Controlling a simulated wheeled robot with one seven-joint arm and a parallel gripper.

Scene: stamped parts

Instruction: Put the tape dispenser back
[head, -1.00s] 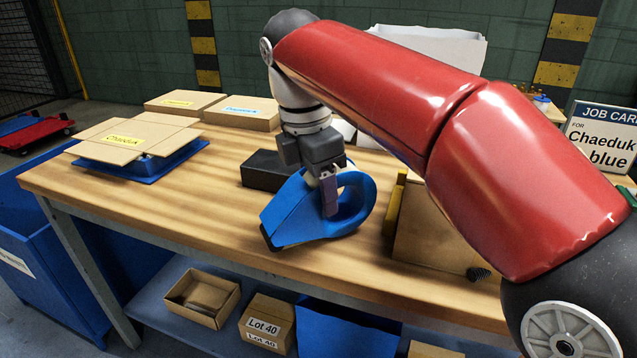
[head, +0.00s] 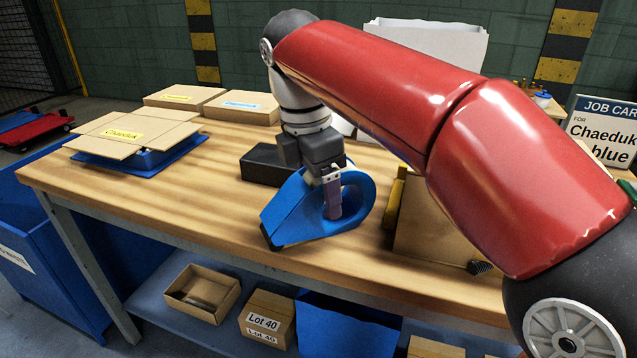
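The blue tape dispenser (head: 293,215) is at the middle of the wooden workbench, near its front edge. My gripper (head: 333,208) points down at the dispenser's right part, beside its round loop. One finger shows in front of the blue body; the other finger is hidden, so I cannot tell whether the gripper is closed on it. The dispenser looks level, and I cannot tell whether its base touches the bench top.
A black block (head: 262,166) lies just behind the dispenser. A cardboard box (head: 430,225) stands to the right. A blue tray (head: 135,163) with a labelled carton (head: 122,133) is at the left. The bench (head: 175,205) is clear between. My red arm covers the right side.

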